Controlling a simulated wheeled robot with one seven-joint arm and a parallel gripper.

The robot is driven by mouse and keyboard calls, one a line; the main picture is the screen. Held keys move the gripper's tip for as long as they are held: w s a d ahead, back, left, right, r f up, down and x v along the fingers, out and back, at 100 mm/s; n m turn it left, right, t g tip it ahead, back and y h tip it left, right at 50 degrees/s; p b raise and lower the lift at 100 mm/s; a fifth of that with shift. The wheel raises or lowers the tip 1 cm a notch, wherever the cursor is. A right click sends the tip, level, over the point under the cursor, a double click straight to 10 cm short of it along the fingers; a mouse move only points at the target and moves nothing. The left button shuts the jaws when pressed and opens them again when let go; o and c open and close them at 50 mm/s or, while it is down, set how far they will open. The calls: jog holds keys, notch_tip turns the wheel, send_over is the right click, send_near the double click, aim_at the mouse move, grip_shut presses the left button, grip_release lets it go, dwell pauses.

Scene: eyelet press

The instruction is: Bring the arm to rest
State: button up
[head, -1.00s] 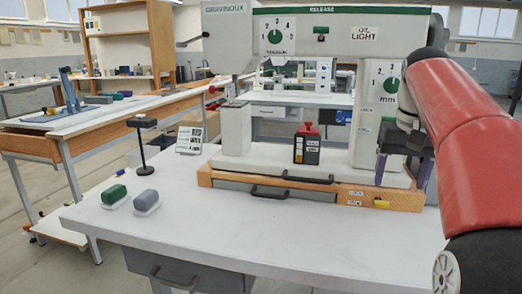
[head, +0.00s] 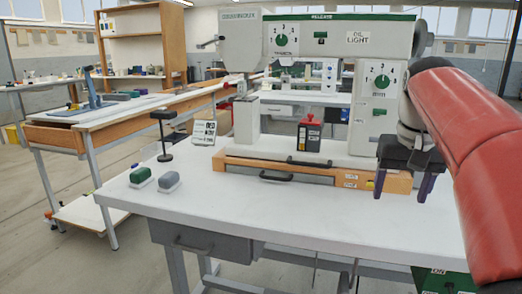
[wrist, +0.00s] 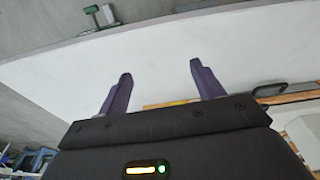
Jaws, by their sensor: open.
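My gripper (head: 405,186) hangs at the right of the head view, above the right part of the white table (head: 300,205) and in front of the right end of the wooden base of the press. Its two purple fingers point down, stand apart and hold nothing. In the wrist view my gripper (wrist: 160,92) shows both fingers spread with bare white tabletop between and beyond them. My red arm comes in from the right edge of the head view.
The eyelet press (head: 340,40) stands at the table's back, with a red-topped dark container (head: 309,134) on its bed. The table's front middle is clear.

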jog(key=s+a+f+n+t, duration=0.1)
jog(key=s+a+f, duration=0.4)
jog(key=s+f, duration=0.3)
jog(key=s+a+f+n+t, duration=0.1)
jog(key=s+a+f+t, duration=0.1)
jog(key=s+a+f, duration=0.4)
jog(key=s+f, duration=0.3)
jog(key=f, duration=0.1)
jog(key=shift+a+f+n+y, duration=0.2)
jog(key=shift+n+y, duration=0.1)
jog(key=shift+n, duration=0.1)
jog(key=shift+s, duration=0.1)
